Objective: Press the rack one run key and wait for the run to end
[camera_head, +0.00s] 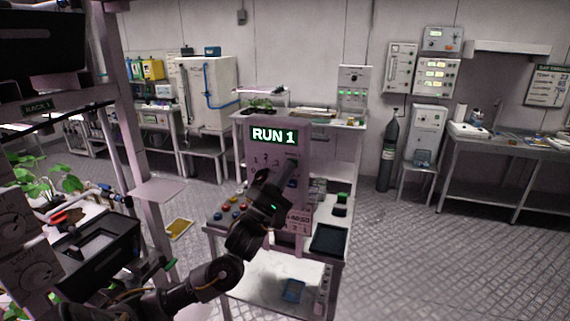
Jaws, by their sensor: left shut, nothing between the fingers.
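A pale upright panel (258,168) with a green "RUN 1" sign (273,136) stands on a small white cart in the middle of the view. My left arm comes in from the lower left. I cannot tell whether the fingertips touch the panel. The gripper hides part of the panel's face, and I cannot make out the run key. A "RACK 1" sign (38,107) hangs on the rack frame at the left. My right gripper is out of view.
The cart's top holds several small coloured pieces (236,208) left of my arm and a dark tray (329,239) at the right. A rack post (132,140) and green plants (40,178) stand at the left. Open floor lies right of the cart.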

